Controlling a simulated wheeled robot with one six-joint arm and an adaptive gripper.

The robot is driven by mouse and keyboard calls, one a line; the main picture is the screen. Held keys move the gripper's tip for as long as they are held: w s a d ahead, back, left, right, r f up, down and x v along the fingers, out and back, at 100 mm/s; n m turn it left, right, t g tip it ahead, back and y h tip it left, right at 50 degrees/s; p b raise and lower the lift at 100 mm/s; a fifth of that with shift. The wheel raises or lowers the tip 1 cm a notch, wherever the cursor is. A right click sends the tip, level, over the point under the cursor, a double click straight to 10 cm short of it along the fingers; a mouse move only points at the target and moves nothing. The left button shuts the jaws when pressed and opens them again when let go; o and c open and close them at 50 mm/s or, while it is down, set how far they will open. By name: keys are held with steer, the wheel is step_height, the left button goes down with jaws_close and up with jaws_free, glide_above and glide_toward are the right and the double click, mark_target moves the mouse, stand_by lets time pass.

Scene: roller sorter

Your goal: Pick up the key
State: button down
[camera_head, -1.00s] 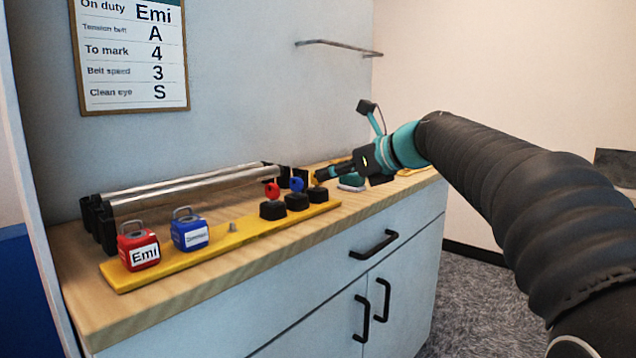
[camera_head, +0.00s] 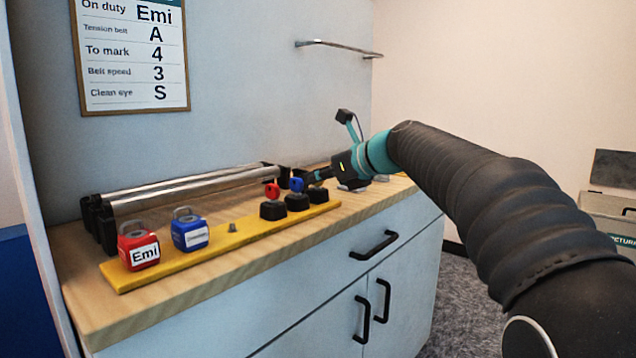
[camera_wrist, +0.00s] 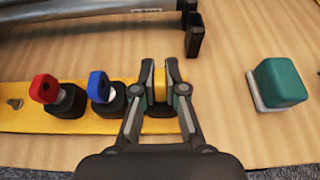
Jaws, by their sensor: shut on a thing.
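A yellow key (camera_wrist: 160,84) stands upright at its black holder (camera_head: 317,194), at the right end of the yellow strip (camera_wrist: 27,120). My gripper (camera_wrist: 161,74) is shut on this key, one finger on each side; its tips show in the head view (camera_head: 307,178) just above the holder. The fingers hide most of the key in the head view. A red key (camera_head: 272,190) and a blue key (camera_head: 296,185) stand in their own black holders to the left; they also show in the wrist view, red (camera_wrist: 44,88) and blue (camera_wrist: 98,87).
A red padlock (camera_head: 138,245) marked Emi and a blue padlock (camera_head: 190,233) stand on the strip's left. Metal rollers (camera_head: 190,187) lie behind. A green block (camera_wrist: 281,82) is right of my gripper. A notice (camera_head: 130,55) hangs on the wall.

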steer(key=shift+r, duration=0.1)
steer(key=shift+r, duration=0.45)
step_height(320, 180, up, 4)
steer(key=shift+d+f+p, duration=0.15)
steer(key=shift+p, duration=0.7)
steer(key=s+d+r+p, duration=0.3)
steer(key=s+d+r, duration=0.2)
steer(key=d+r, duration=0.5)
steer(key=shift+r, duration=0.35)
steer(key=shift+d, duration=0.1)
